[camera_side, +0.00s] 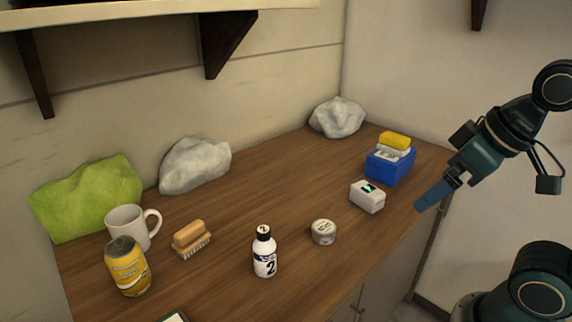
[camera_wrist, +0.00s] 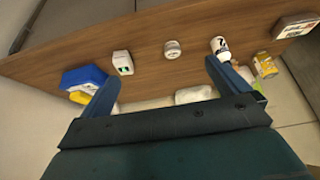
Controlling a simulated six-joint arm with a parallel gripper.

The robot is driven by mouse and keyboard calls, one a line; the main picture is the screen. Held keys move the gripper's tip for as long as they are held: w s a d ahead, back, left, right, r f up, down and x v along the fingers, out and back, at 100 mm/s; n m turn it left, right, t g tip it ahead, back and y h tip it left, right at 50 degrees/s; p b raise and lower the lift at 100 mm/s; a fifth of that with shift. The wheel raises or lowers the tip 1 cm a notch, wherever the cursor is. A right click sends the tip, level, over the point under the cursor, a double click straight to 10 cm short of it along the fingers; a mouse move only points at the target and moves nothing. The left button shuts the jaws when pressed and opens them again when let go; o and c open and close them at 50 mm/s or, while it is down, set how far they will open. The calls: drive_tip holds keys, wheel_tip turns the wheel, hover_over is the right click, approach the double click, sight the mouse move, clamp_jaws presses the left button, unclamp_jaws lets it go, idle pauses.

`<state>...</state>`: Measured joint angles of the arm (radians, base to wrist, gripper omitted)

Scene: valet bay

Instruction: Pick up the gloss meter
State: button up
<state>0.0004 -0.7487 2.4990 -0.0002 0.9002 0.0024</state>
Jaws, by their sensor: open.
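The gloss meter appears to be the small pale grey-white box with a dark and green screen (camera_side: 367,196), lying on the wooden worktop near its front right edge. It also shows in the wrist view (camera_wrist: 122,62), up and left of centre, just beyond the left finger. My gripper (camera_side: 420,205) is open and empty, to the right of the meter in the side view and apart from it. In the wrist view its two blue fingers (camera_wrist: 161,72) stand wide apart, with nothing between them. Its height over the worktop edge is hard to tell.
A blue box (camera_side: 389,168) with a yellow-topped item on it stands close behind the meter. A round tin (camera_side: 324,232) and a white bottle (camera_side: 264,252) stand to its left. A brush (camera_side: 191,238), mug (camera_side: 128,226) and yellow can (camera_side: 127,266) are farther left. Crumpled cloths line the wall.

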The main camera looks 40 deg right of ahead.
drive_tip(key=w+d+r+m+g, duration=0.2)
drive_tip(key=w+m, duration=0.4)
drive_tip(key=m+g+y, duration=0.1)
drive_tip(key=m+g, duration=0.2)
drive_tip(key=m, duration=1.1)
hover_over(369, 188)
drive_tip(key=d, duration=0.2)
wheel_tip(369, 188, down, 8)
drive_tip(key=shift+s+a, duration=0.15)
drive_tip(key=shift+a, duration=0.1)
drive_tip(key=shift+f, duration=0.15)
drive_tip(key=shift+a+f, duration=0.2)
drive_tip(key=shift+f, duration=1.2)
drive_tip(key=shift+a+f, duration=0.15)
drive_tip(key=shift+f, duration=1.25)
drive_tip(key=shift+a+f, duration=0.2)
drive_tip(key=shift+f, duration=1.2)
drive_tip(key=shift+f, duration=0.1)
drive_tip(key=shift+a+f, duration=0.15)
drive_tip(key=shift+f, duration=1.1)
drive_tip(key=shift+a+f, duration=0.15)
drive_tip(key=shift+f, duration=1.1)
drive_tip(key=shift+c, duration=0.4)
drive_tip(key=c, duration=1)
